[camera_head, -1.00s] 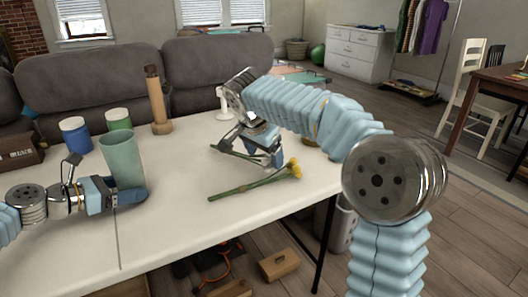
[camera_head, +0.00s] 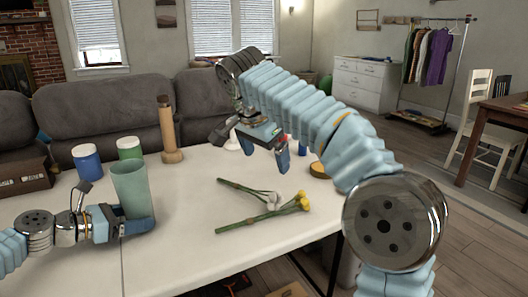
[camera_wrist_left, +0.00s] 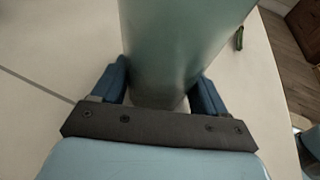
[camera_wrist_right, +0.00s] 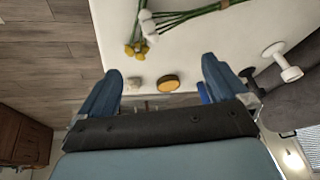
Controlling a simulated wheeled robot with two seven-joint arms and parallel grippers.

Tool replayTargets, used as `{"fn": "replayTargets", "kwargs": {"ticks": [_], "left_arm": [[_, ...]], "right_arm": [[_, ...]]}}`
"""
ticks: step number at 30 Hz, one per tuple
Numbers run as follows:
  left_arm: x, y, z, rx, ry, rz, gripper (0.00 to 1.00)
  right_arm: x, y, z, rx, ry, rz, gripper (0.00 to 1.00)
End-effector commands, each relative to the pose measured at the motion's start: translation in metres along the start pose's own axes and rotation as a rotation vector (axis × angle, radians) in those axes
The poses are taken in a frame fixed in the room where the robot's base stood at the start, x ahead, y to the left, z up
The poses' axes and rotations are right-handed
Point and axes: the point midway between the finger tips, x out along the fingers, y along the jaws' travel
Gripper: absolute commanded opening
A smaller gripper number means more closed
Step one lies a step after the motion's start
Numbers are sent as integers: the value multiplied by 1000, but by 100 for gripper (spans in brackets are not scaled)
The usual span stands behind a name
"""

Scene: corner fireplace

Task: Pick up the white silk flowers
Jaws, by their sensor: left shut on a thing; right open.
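The white silk flowers (camera_head: 271,199) lie on the table, their green stem pointing back left. Their white heads (camera_wrist_right: 147,22) show at the top of the right wrist view. Yellow flowers (camera_head: 302,201) lie beside them, the heads close together. My right gripper (camera_head: 262,146) is open and empty, above and behind the flowers, apart from them. Its two blue fingers (camera_wrist_right: 163,88) show spread in the right wrist view. My left gripper (camera_head: 128,222) is shut on a green vase (camera_head: 131,188), which stands upright on the table; the vase (camera_wrist_left: 172,45) fills the left wrist view between the fingers.
On the white table (camera_head: 190,262) stand a blue jar (camera_head: 87,162), a green jar (camera_head: 130,148), a wooden pepper mill (camera_head: 169,135) and a brown box (camera_head: 22,174). A round yellow-lidded item (camera_head: 318,170) sits near the right edge. A white stand (camera_wrist_right: 283,64) is close to my right gripper.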

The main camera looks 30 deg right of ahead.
Motion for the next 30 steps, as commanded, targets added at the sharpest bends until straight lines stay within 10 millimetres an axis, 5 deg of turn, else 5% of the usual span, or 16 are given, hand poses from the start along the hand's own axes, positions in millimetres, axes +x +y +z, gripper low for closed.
{"fn": "replayTargets", "kwargs": {"ticks": [16,30], "left_arm": [[0,0,0,0,0,0,56],[0,0,0,0,0,0,56]], "right_arm": [[-9,0,1,-3,-1,4,100],[19,-21,12,-97,-8,179,100]]}}
